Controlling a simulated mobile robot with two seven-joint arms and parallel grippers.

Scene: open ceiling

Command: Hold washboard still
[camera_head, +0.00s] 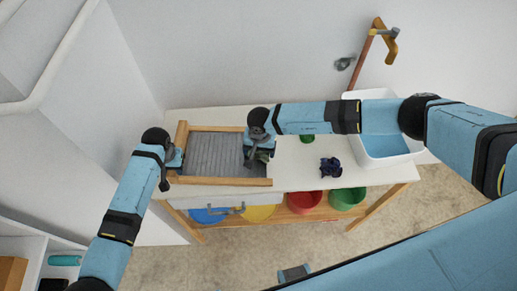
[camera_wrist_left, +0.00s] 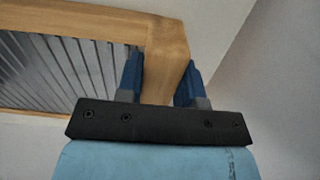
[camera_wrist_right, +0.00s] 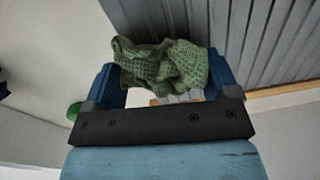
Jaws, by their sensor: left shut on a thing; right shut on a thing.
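The washboard (camera_head: 212,153) has a grey ribbed panel in a wooden frame and lies on the white table at its left part. My left gripper (camera_head: 175,160) is at the washboard's left end. In the left wrist view my left gripper (camera_wrist_left: 160,82) is shut on the wooden frame (camera_wrist_left: 168,45), one blue finger on each side. My right gripper (camera_head: 262,155) is over the washboard's right part. In the right wrist view my right gripper (camera_wrist_right: 165,80) is shut on a crumpled green knit cloth (camera_wrist_right: 160,62), against or just over the ribbed panel (camera_wrist_right: 255,35); contact is unclear.
A dark crumpled cloth (camera_head: 330,167) lies on the white table (camera_head: 295,178), right of the washboard. A white basin (camera_head: 385,160) stands at the right end, near a tap (camera_head: 385,40). Blue, yellow, red (camera_head: 304,202) and green (camera_head: 347,198) bowls sit below.

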